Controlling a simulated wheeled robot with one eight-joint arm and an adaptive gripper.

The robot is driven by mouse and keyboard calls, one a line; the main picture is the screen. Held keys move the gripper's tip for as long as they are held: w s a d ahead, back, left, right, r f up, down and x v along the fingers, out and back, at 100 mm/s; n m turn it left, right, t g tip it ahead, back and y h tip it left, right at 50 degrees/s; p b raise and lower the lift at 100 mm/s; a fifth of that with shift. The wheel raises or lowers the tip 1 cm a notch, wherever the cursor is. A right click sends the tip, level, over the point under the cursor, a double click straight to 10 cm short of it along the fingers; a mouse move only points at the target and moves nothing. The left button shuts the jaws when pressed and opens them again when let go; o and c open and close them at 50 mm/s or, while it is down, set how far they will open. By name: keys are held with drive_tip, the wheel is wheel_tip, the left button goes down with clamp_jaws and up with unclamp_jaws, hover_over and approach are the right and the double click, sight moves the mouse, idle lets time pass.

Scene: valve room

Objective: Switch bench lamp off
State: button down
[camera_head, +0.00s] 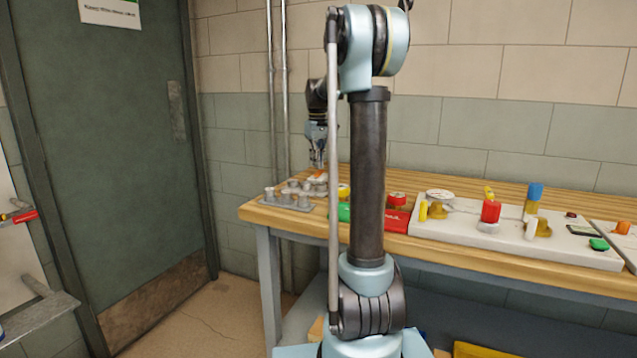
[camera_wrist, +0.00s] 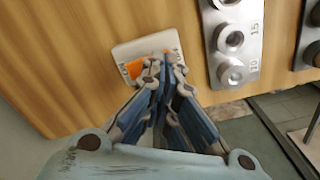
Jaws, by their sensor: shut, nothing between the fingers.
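A white switch plate (camera_wrist: 146,46) with an orange rocker (camera_wrist: 134,69) lies on the wooden bench top in the wrist view. In the head view its orange part (camera_head: 319,177) shows small near the left end of the bench. My gripper (camera_wrist: 165,68) is shut and empty, pointing down over the plate. Its fingertips overlap the plate's near side, just right of the orange rocker, and hide part of the plate and its lettering. I cannot tell whether they touch it. In the head view my gripper (camera_head: 317,163) is just above the switch. No lamp is recognisable.
A grey socket rack (camera_wrist: 233,77) stands right of the plate; the same rack (camera_head: 287,202) is at the bench's left end. A red tray (camera_head: 396,222) and a white panel with valves (camera_head: 462,228) are further right. A green door (camera_head: 110,130) is at left.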

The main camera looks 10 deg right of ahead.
drive_tip(key=shift+r, duration=2.35)
drive_tip(key=shift+s, duration=0.1)
